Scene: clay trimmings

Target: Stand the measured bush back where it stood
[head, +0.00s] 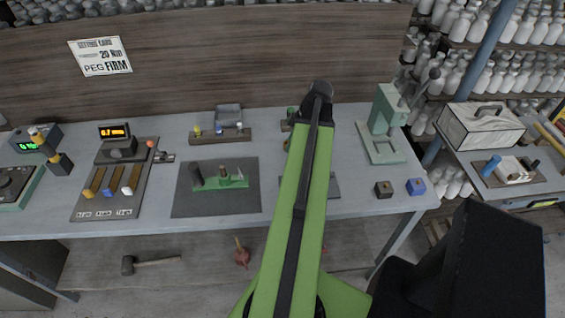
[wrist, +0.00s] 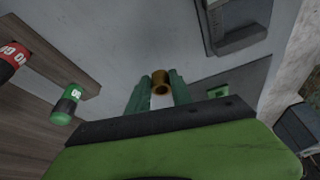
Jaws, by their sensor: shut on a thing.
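In the wrist view, my gripper (wrist: 160,84) has its two green fingers closed on a small brass-coloured hollow bush (wrist: 160,78). The bush sits between the fingertips, its open bore facing the camera. The grey bench top lies behind it, and I cannot tell whether the bush touches it. In the head view my green arm hides the gripper and the bush. The bench (head: 235,211) spans the middle of that view. A dark mat (head: 333,187) lies partly behind my arm.
Left of my arm, another dark mat (head: 187,207) bears a green fixture (head: 230,183). A wooden rack (head: 207,138) stands behind. A green press (head: 383,130) and two small blocks, dark (head: 383,189) and blue (head: 416,187), are to the right. A green-and-black gauge (wrist: 67,104) is near the gripper.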

